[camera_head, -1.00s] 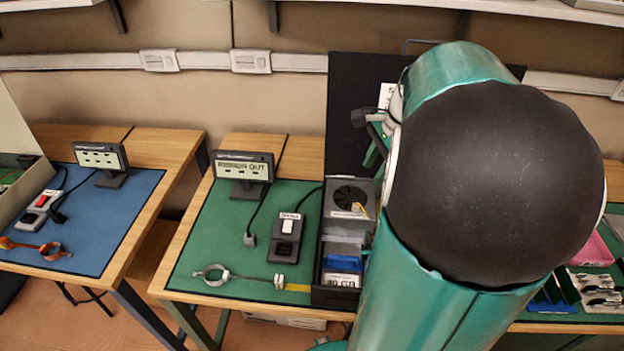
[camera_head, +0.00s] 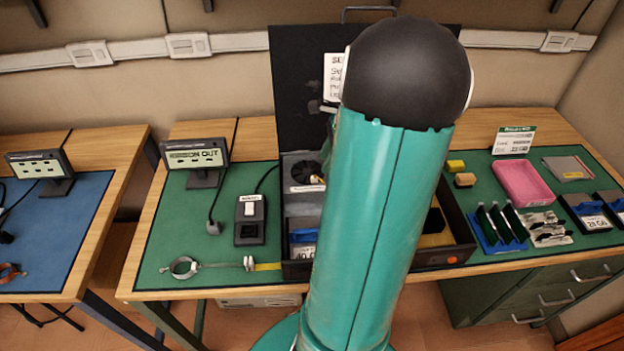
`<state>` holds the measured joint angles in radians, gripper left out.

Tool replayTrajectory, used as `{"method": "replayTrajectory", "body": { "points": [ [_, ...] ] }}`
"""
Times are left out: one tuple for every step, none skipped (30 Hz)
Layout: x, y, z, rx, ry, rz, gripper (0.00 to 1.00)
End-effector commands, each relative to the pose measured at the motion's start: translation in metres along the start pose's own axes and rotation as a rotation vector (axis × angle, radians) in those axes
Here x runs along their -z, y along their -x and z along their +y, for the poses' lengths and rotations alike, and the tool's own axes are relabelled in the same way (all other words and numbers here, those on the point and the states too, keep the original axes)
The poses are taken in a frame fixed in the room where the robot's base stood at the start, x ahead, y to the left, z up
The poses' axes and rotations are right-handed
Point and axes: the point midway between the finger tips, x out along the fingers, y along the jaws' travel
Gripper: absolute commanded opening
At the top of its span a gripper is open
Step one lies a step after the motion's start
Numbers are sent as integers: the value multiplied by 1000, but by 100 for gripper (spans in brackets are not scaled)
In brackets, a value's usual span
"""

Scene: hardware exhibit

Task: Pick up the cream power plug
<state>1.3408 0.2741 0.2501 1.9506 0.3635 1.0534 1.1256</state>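I cannot pick out a cream power plug for certain. A small cream piece (camera_head: 249,263) lies at the right end of a strap or cord on the green mat, but I cannot tell if it is the plug. A grey plug-like end (camera_head: 212,227) of a cord lies further back on the mat. My teal arm, with its black rounded joint, stands in front of the open black case and hides its middle. My gripper is mostly hidden behind the arm; a small dark part at the arm's left edge may belong to it. Its fingers do not show.
The open case (camera_head: 462,240) holds a fan (camera_head: 306,172); its lid (camera_head: 296,85) stands up behind. A sign display (camera_head: 195,155) and switch box (camera_head: 250,219) stand left. A pink tray (camera_head: 523,183) and dark-finned blue rack (camera_head: 500,228) are right. A blue-matted table (camera_head: 60,235) is far left.

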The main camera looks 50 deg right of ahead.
Motion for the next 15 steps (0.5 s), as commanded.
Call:
{"method": "replayTrajectory", "body": {
  "points": [
    [1, -6, 1, -2, -3, -1, 37],
    [1, -9, 0, -1, -3, 0, 37],
    [0, -12, 0, -1, -2, 0, 37],
    [0, -14, 0, -1, -2, 0, 37],
    [-1, -16, 0, -1, -1, 0, 37],
    [-1, -19, 0, -2, 0, 0, 37],
    [-2, -22, 0, -1, 0, 0, 37],
    [-2, -26, 0, -2, -1, 0, 37],
    [-3, -32, 0, -3, 1, -1, 37],
    [-3, -37, -1, -3, 1, -1, 37],
    [-4, -42, -1, -4, 2, -1, 37],
    [-5, -49, -1, -4, 2, -1, 37],
    [-5, -53, -1, -5, 1, -1, 37],
    [-5, -57, -1, -4, 1, -1, 37],
    [-6, -61, -2, -2, 2, -1, 37]
  ]
}}
